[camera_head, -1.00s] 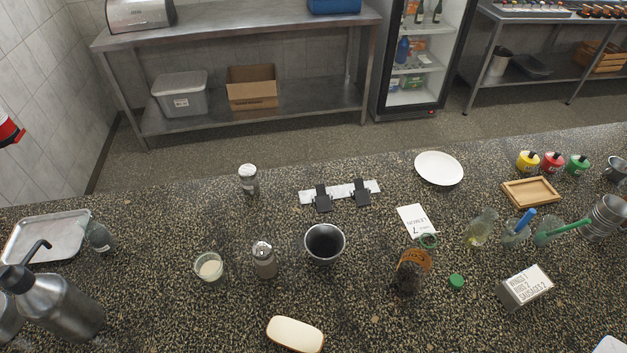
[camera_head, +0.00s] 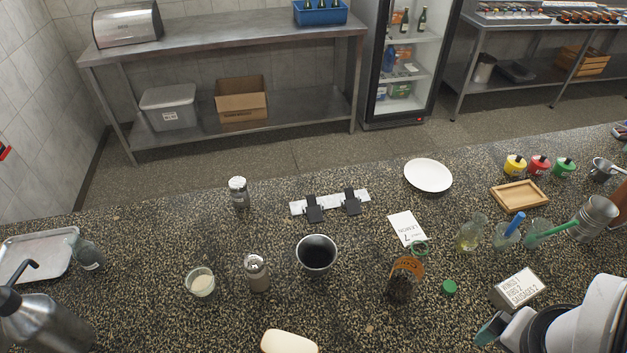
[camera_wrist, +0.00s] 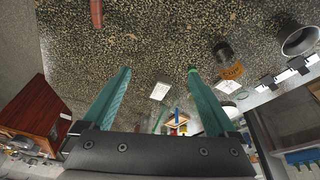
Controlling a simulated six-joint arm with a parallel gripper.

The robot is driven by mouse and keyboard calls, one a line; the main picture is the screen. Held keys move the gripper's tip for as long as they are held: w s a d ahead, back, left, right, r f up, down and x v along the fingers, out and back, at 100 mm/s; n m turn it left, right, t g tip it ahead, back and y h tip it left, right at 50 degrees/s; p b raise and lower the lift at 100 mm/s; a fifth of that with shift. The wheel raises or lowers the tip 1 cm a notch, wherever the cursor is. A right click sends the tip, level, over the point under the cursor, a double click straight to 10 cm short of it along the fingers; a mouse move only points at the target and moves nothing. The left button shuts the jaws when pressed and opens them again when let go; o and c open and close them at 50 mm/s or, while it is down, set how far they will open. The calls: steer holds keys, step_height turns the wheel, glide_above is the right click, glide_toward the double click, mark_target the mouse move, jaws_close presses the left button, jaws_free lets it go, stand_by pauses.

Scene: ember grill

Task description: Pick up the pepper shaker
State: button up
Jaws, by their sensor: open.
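Two capped shakers stand upright on the speckled counter in the head view. One shaker (camera_head: 238,193) is at the back left, with a pale cap and a darker lower body. The other shaker (camera_head: 256,273) is nearer, left of the dark metal cup, with a silver cap and grey-brown body. I cannot tell for sure which holds pepper. My gripper (camera_wrist: 160,71) is open and empty in the wrist view, with two long teal fingers spread apart. In the head view my arm is at the lower right, far from both shakers. Neither shaker is clear in the wrist view.
A dark-filled cup (camera_head: 317,254), a small white-filled glass (camera_head: 201,283) and an orange-labelled dark jar (camera_head: 403,281) stand around the nearer shaker.

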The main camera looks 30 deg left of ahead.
mark_target(246, 263)
steer(key=w+a+r+n+t, duration=0.25)
steer(key=w+n+t, duration=0.3)
steer(key=w, duration=0.75)
steer(key=w+a+n+t+y, duration=0.1)
steer(key=w+a+n+y, duration=0.15)
steer(key=a, duration=0.45)
steer(key=w+a+n+t+y, duration=0.1)
steer(key=w+a+n+y, duration=0.2)
steer(key=a, duration=0.4)
steer(key=s+a+f+n+g+y, duration=0.2)
steer(key=s+a+n+g+y, duration=0.7)
steer(key=s+a, duration=0.55)
step_height(246, 263, down, 16)
steer(key=s+a+n+g, duration=0.1)
steer(key=s, duration=0.1)
steer(key=x, duration=1.6)
steer(key=shift+s, duration=0.25)
steer(key=shift+d+r+y, duration=0.1)
steer(key=shift+y, duration=0.15)
jaws_close()
